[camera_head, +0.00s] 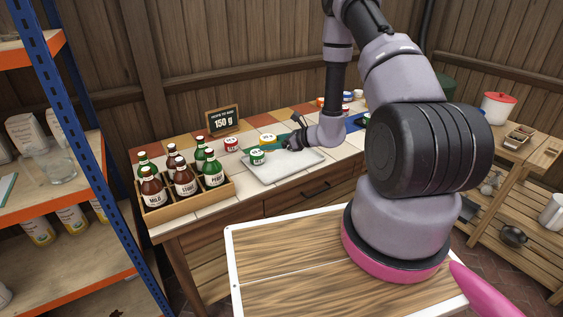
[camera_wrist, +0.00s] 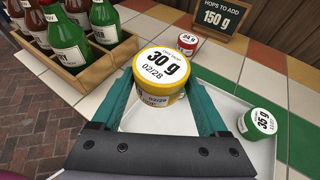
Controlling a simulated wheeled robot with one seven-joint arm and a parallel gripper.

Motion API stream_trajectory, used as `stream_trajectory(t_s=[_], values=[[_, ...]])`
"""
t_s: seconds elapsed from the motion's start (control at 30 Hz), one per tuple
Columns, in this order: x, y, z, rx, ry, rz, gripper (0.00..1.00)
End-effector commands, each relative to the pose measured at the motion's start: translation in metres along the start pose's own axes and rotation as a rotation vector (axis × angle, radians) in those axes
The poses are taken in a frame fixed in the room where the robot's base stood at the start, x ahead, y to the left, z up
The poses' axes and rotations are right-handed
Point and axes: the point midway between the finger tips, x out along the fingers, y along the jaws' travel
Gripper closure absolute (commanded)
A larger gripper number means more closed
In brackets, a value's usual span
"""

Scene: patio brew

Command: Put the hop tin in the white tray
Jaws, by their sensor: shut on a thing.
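A yellow hop tin with a white lid marked 30 g (camera_wrist: 163,68) is upright between the teal fingers of my gripper (camera_wrist: 165,88), which is shut on it. In the head view the yellow tin (camera_head: 267,138) shows at the far edge of the white tray (camera_head: 300,166), with my gripper (camera_head: 277,142) beside it. The tray also shows below the tin in the wrist view (camera_wrist: 254,153). I cannot tell how high the tin is above it. A green tin marked 35 g (camera_wrist: 257,124) is in the tray. A red tin marked 24 g (camera_wrist: 187,44) stands on the tiles beyond.
A wooden crate of bottles (camera_head: 190,205) stands left of the tray. A chalkboard reading 150 g (camera_head: 222,120) stands at the back of the tiled counter. More tins and a blue mat (camera_head: 355,121) lie to the right, partly behind my arm. The tray's middle is clear.

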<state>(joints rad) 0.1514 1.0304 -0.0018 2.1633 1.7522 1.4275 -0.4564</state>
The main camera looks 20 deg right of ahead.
Motion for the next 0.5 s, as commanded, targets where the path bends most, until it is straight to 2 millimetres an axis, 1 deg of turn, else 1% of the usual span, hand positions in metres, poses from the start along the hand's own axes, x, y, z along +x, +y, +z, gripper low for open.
stream_trajectory(t_s=[0.1, 0.17, 0.23, 0.4, 0.5], values=[[0.002, -0.003, -0.006, -0.04, -0.001, 0.091, 0.78], [0.003, -0.003, -0.008, -0.049, -0.002, 0.12, 0.78], [0.004, -0.003, -0.015, -0.055, -0.001, 0.14, 0.78], [0.016, -0.002, -0.044, -0.056, 0.0, 0.149, 0.78], [0.022, -0.002, -0.057, -0.056, -0.001, 0.148, 0.78]])
